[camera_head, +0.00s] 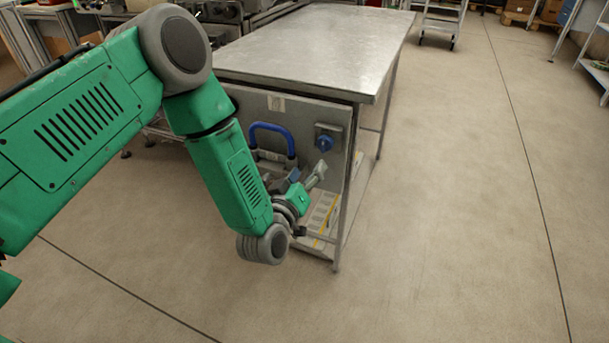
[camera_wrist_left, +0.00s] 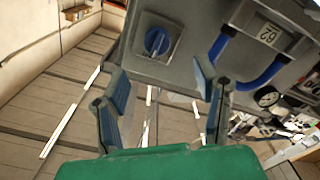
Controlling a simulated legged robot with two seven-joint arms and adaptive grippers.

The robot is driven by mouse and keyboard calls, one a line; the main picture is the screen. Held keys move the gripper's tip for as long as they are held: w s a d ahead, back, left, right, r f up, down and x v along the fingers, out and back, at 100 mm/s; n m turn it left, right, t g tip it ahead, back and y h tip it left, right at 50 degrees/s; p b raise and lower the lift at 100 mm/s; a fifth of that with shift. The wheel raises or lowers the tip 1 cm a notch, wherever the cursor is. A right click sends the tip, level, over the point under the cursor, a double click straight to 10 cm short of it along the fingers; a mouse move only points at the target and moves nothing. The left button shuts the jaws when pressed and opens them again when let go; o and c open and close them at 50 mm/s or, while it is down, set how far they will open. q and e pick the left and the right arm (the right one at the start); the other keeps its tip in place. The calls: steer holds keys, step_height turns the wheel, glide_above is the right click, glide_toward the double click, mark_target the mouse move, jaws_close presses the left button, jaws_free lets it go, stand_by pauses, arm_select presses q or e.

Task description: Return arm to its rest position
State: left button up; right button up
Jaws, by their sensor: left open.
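My green left arm (camera_head: 80,130) comes in from the left and bends down in front of the metal table's end panel. My left gripper (camera_head: 305,180) is in front of that panel, low and to the right of the forearm. Its two fingers stand apart with nothing between them, as the left wrist view (camera_wrist_left: 163,82) also shows. My right gripper is not in view.
A blue rotary knob (camera_head: 323,143) on a grey plate sits right of the handle. The metal table (camera_head: 310,45) has a bare top, and its leg (camera_head: 341,225) stands close to the gripper. A wheeled cart (camera_head: 441,20) is far back. The floor at right is clear.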

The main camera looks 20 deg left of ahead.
arm_select(q)
steer(key=shift+s, duration=0.9)
steer(key=shift+f, duration=0.1)
steer(key=s+a+f+m+g+p, duration=0.15)
steer(key=s+f+g, duration=0.25)
steer(key=s, duration=0.4)
steer(key=s+a+f+m+g+p, duration=0.1)
steer(key=s+f+m+g+p, duration=0.1)
steer(key=s+f+g, duration=0.45)
steer(key=s+a+f+m+g+p, duration=0.1)
steer(key=s+m+g+p, duration=0.1)
steer(key=s, duration=0.7)
steer(key=s+a+r+m+g+p, duration=0.1)
steer(key=s+a+g, duration=0.3)
steer(key=s, duration=0.7)
steer(key=shift+s+a+g+y, duration=0.15)
steer(key=shift+s+g+y, duration=0.2)
steer(key=shift+g, duration=0.1)
steer(key=shift+r, duration=0.1)
